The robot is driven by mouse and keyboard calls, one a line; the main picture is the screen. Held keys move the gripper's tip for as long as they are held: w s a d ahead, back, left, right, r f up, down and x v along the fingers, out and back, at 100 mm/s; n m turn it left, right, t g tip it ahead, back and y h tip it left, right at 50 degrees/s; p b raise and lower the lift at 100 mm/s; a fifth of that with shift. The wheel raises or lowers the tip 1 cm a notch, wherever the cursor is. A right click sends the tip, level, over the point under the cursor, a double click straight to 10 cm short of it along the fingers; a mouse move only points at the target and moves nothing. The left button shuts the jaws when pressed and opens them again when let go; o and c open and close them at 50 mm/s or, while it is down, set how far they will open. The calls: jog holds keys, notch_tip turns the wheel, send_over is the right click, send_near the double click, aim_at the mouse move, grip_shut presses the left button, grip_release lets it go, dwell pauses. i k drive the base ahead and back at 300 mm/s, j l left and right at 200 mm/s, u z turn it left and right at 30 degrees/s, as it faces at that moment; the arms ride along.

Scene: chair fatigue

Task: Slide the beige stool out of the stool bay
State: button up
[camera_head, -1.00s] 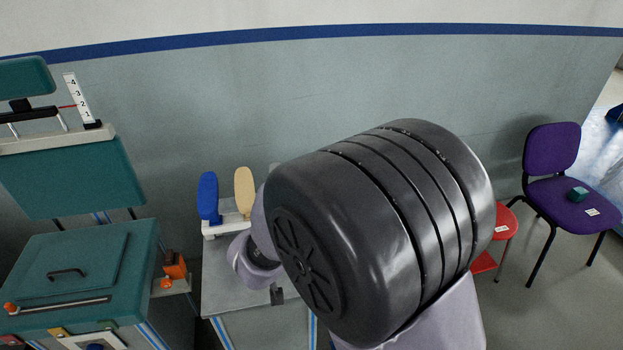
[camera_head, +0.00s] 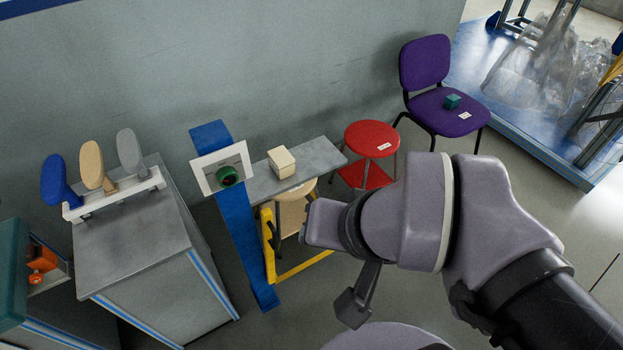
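The beige stool (camera_head: 293,214) stands in the stool bay, below the grey bench top (camera_head: 318,160). Its round seat shows partly behind the yellow frame (camera_head: 268,245), and much of its lower part is hidden. A blue post (camera_head: 240,230) stands at the bay's left side. My arm's wrist is in front of the bay, just right of the stool in the picture. A dark part of my gripper (camera_head: 354,304) hangs below the wrist. Its fingers cannot be made out, so I cannot tell whether it is open or touches anything.
A cream block (camera_head: 281,162) sits on the bench top. A red stool (camera_head: 371,138) and a purple chair (camera_head: 440,90) bearing a teal cube (camera_head: 452,101) stand to the right. A grey cabinet (camera_head: 140,235) with paddles stands left. Floor is clear between the bay and cabinet.

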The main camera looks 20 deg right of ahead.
aim_at(287, 208)
jog(key=l, duration=0.2)
jog(key=i+l+u, duration=0.35)
jog(key=l, duration=0.35)
jog(key=i+l+u, duration=0.15)
jog(key=i+l, duration=0.15)
jog(key=l, duration=0.15)
jog(key=i+l+u, duration=0.35)
jog(key=l+u, duration=0.15)
jog(key=l, duration=0.15)
jog(key=i+l+u, duration=0.2)
jog(key=l, duration=0.15)
jog(key=l+u, duration=0.25)
jog(key=l, duration=0.15)
jog(key=l+u, duration=0.25)
jog(key=l, duration=0.15)
